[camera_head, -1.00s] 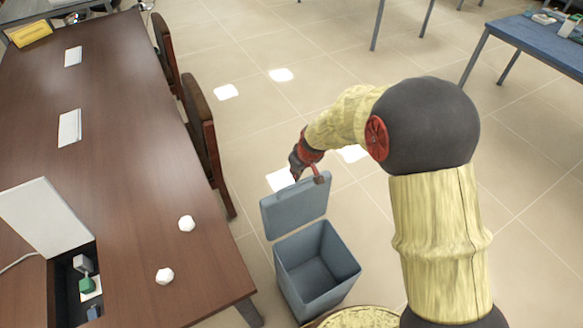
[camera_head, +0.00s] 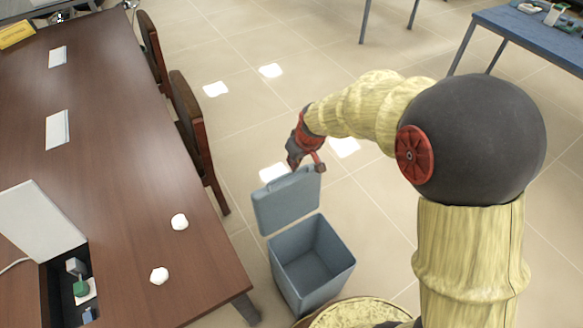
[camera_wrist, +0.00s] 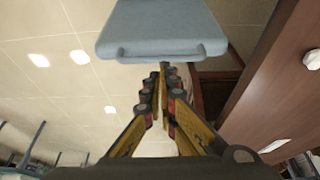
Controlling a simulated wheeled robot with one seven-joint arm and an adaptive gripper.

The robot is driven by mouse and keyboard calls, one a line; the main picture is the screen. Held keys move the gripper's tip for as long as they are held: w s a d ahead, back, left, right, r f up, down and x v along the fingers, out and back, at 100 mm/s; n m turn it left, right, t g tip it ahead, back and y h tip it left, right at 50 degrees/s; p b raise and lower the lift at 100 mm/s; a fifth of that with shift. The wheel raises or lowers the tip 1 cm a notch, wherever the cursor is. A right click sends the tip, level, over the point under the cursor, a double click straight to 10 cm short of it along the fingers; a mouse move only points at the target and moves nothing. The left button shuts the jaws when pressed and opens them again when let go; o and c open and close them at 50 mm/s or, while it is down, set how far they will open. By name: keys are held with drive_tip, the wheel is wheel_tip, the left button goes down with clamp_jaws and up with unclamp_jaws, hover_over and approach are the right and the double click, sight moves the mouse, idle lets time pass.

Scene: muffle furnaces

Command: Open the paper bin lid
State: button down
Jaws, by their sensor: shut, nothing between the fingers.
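The paper bin (camera_head: 312,266) is grey-blue and stands on the floor, to the right of the brown table. Its lid (camera_head: 286,207) stands raised, roughly upright, at the bin's far-left side, and the empty-looking inside shows. My gripper (camera_head: 318,162) is at the top edge of the lid, with nothing visible held. In the wrist view the lid (camera_wrist: 162,22) fills the top middle, and my gripper's fingers (camera_wrist: 160,68) are together just below its edge. I cannot tell whether they touch the lid.
The brown table (camera_head: 110,190) runs along the left, with two crumpled white balls (camera_head: 180,222) and papers on it. Wooden chairs (camera_head: 190,125) stand at its right side. A blue table (camera_head: 530,35) is at the upper right. Open tiled floor lies between.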

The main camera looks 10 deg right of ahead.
drive_tip(key=shift+v, duration=2.5)
drive_tip(key=shift+s, duration=0.1)
